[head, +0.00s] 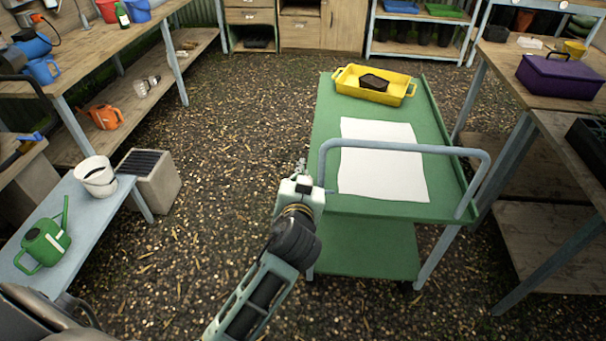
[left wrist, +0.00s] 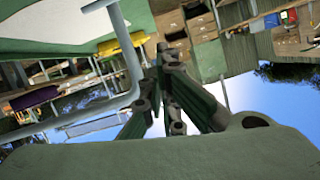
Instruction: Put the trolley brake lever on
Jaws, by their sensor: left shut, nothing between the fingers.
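The green trolley (head: 322,130) stands right of centre in the head view, with a grey tubular handle (head: 410,148) across its near end. My left gripper (head: 301,166) is shut and empty, just left of the handle's left end. In the left wrist view the shut fingers (left wrist: 165,58) are close to the grey handle tube (left wrist: 131,62); whether they touch it I cannot tell. The trolley's green top (left wrist: 45,28) also shows there, upside down. I cannot pick out the brake lever in either view; my gripper and arm cover part of the trolley's near left corner. My right gripper is not in view.
A white sheet (head: 380,180) and a yellow tray (head: 402,93) holding a dark object lie on the trolley. A bench with a purple box (head: 560,80) stands close on the right. A low bench with a green watering can (head: 42,243) is at left. Gravel floor (head: 225,130) between is clear.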

